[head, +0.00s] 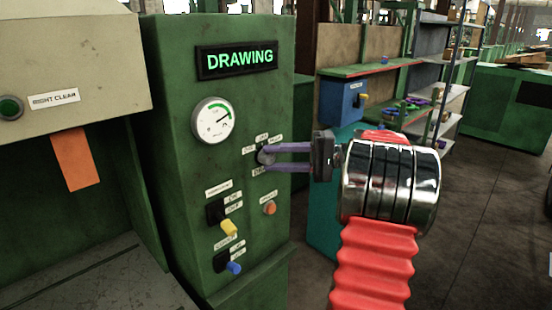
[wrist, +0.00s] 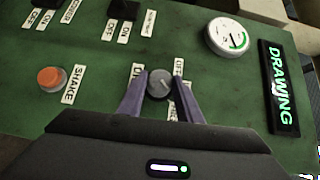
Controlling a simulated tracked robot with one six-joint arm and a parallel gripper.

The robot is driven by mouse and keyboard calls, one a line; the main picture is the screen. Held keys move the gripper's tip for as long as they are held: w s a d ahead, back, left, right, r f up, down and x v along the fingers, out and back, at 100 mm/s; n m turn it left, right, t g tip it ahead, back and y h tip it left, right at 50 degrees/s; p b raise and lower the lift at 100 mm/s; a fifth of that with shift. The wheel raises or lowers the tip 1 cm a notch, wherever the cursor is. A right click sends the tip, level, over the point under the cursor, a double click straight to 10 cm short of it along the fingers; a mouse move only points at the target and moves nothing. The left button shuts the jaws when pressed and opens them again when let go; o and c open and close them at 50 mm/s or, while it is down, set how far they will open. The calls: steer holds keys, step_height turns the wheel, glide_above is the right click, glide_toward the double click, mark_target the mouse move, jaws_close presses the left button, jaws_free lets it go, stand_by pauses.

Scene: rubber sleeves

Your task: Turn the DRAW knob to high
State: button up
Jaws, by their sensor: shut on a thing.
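The DRAW knob (head: 265,156) is a small round grey knob on the green panel, with white labels around it. It also shows in the wrist view (wrist: 159,84) with a light pointer mark on its face. My gripper (head: 268,157) has its two purple fingers on either side of the knob and is shut on it; its fingertips also show in the wrist view (wrist: 162,80). The fingers hide parts of the labels, so I cannot read which setting the pointer faces. The lit sign (head: 240,59) above reads DRAWING in green.
A round gauge (head: 212,120) sits above left of the knob. A blue box (head: 343,100) and shelves stand to the right.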

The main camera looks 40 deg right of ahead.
steer(key=shift+d+f+m+t, duration=0.2)
steer(key=shift+m+t, duration=0.1)
steer(key=shift+m, duration=0.1)
steer(key=o, duration=1)
steer(key=shift+a+y, duration=0.1)
steer(key=shift+y, duration=0.2)
steer(key=shift+o, duration=0.2)
